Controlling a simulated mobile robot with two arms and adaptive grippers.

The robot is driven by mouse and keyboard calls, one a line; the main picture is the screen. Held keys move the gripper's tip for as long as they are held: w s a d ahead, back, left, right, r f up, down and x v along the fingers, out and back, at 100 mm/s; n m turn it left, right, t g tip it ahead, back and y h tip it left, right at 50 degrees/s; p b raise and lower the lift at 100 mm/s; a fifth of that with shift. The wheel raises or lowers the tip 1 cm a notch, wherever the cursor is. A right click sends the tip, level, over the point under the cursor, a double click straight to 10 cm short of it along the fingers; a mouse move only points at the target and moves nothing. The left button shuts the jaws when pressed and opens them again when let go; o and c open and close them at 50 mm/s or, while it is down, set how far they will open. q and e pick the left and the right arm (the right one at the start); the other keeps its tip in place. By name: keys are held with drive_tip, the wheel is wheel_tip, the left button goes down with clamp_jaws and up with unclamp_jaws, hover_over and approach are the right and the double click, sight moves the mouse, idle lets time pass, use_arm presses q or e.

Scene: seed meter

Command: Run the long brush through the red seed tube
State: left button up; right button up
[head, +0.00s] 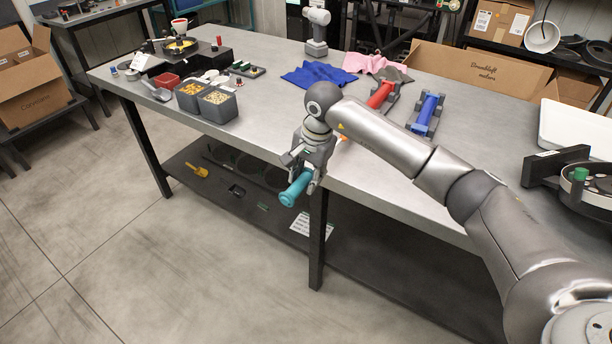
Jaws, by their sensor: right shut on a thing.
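The red seed tube (381,94) lies on a dark cradle on the workbench, left of a similar blue tube (427,109). My right gripper (304,174) is shut on a thick teal handle (295,190). It holds the handle tilted just off the bench's front edge, left of and nearer than the red tube. The rest of the held thing is hidden by the gripper, so I cannot tell if it is the long brush. No bristles show. My left gripper is not in view.
The workbench (260,130) has grey seed bins (217,104), a red box (167,81) and a scoop at left. A cardboard box (475,72) stands behind. The bench right of the blue tube is partly clear.

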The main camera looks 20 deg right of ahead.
drive_tip(key=shift+w, duration=0.1)
drive_tip(key=shift+w+d+f+b, duration=0.1)
drive_tip(key=shift+w+d+b, duration=0.55)
drive_tip(key=shift+d, duration=0.2)
drive_tip(key=shift+w+d+b, duration=0.35)
drive_tip(key=shift+w+d, duration=0.25)
drive_tip(key=shift+d, duration=0.2)
drive_tip(key=shift+w+d+b, duration=0.3)
drive_tip(key=shift+w+d, duration=0.3)
drive_tip(key=shift+d, duration=0.15)
